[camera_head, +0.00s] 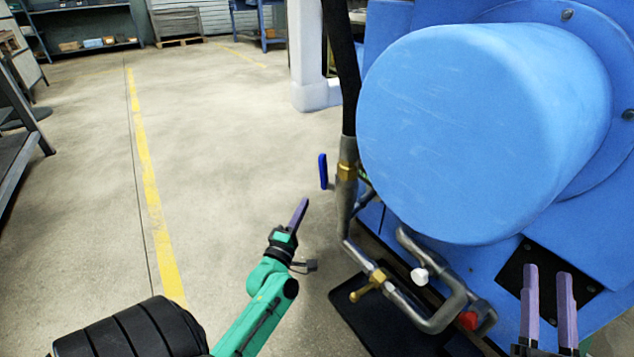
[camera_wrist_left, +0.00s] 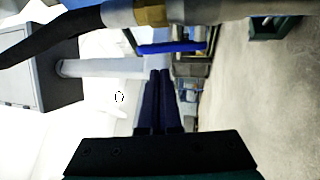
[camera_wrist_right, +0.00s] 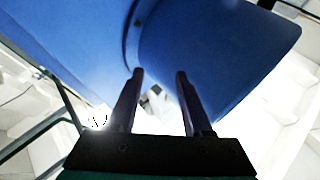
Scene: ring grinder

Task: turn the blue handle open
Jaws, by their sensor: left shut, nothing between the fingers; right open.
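The blue handle (camera_head: 323,171) is a small upright lever beside a grey pipe with a brass fitting (camera_head: 346,172), left of the big blue machine. It also shows in the left wrist view (camera_wrist_left: 171,47) as a blue bar, just beyond the fingertips. My left gripper (camera_head: 302,204) is shut and empty, below and left of the handle in the head view. Its closed fingers also show in the left wrist view (camera_wrist_left: 160,75), apart from the bar as far as I can tell. My right gripper (camera_head: 547,270) is open and empty in front of the machine, at the lower right.
The blue machine with its large cylinder (camera_head: 460,130) fills the right side. Bent pipes with a brass valve (camera_head: 368,285), a white knob (camera_head: 419,276) and a red knob (camera_head: 467,320) stand below it. A black hose (camera_head: 343,70) runs up.

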